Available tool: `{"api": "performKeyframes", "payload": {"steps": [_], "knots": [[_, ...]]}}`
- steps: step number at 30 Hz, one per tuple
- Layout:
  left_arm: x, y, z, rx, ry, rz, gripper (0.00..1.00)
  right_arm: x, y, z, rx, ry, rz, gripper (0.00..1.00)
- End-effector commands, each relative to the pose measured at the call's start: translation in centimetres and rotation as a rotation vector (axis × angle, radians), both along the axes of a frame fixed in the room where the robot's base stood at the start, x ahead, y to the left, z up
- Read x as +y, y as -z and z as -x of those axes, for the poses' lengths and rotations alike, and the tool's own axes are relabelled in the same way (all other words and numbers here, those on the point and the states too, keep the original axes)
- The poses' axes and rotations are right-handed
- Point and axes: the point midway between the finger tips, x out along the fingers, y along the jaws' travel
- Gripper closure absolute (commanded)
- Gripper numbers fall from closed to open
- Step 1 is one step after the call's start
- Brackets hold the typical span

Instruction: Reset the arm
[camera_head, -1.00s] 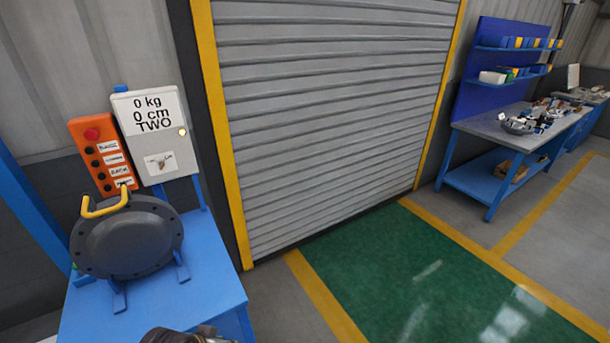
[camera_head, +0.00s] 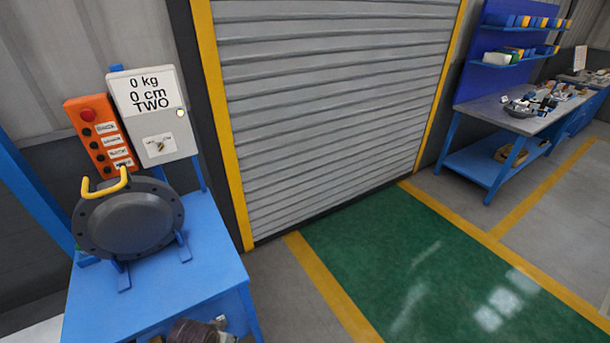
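A dark grey round flanged shell (camera_head: 130,224) stands upright in a blue cradle on the blue table (camera_head: 205,265) at the left. A yellow hook-shaped handle (camera_head: 104,187) is at its top. A dark piece of my own arm (camera_head: 192,333) shows at the bottom edge, in front of the table; I cannot tell which arm it belongs to. No gripper fingers show, and nothing of mine is seen touching the shell.
Behind the shell stand an orange button box (camera_head: 101,139) and a white panel (camera_head: 154,113) reading "0 kg, 0 cm, TWO". A grey roller door (camera_head: 330,110) fills the middle. The green floor (camera_head: 430,270) is clear. A cluttered workbench (camera_head: 485,110) stands at the right.

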Motion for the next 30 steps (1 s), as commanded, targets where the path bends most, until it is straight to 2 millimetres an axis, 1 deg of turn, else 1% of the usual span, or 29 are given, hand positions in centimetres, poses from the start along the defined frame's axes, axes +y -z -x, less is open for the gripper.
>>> {"api": "performKeyframes", "payload": {"steps": [1, 3, 8, 9, 14, 18, 23, 30], "knots": [[0.0, 1.7, 0.0, 0.009, 0.001, -0.001, 0.73, -0.1, 0.2, 0.0, 0.0, 0.0, 0.001, 0.6], [-0.1, 3.6, -0.1, 0.014, 0.002, -0.001, 0.73, -0.2, 0.3, 0.0, 0.0, -0.001, 0.002, 0.6], [-0.1, 8.2, 0.1, 0.028, 0.004, -0.001, 0.73, -0.3, 0.5, 0.0, 0.0, -0.001, 0.003, 0.6], [-0.1, 9.3, 0.2, 0.031, 0.004, -0.002, 0.73, -0.4, 0.6, 0.0, 0.0, -0.001, 0.004, 0.6], [-0.1, 13.7, 0.8, 0.044, 0.007, -0.003, 0.73, -0.4, 0.8, 0.0, 0.0, -0.001, 0.004, 0.6], [0.0, 17.5, 1.6, 0.058, 0.009, -0.004, 0.73, -0.4, 1.1, 0.0, 0.0, -0.001, 0.004, 0.6], [0.2, 21.7, 2.9, 0.07, 0.011, -0.006, 0.73, -0.4, 1.3, 0.0, 0.0, -0.001, 0.004, 0.6], [0.6, 27.6, 5.5, 0.091, 0.015, -0.007, 0.73, -0.3, 1.7, 0.0, -0.001, -0.001, 0.003, 0.6]]}}
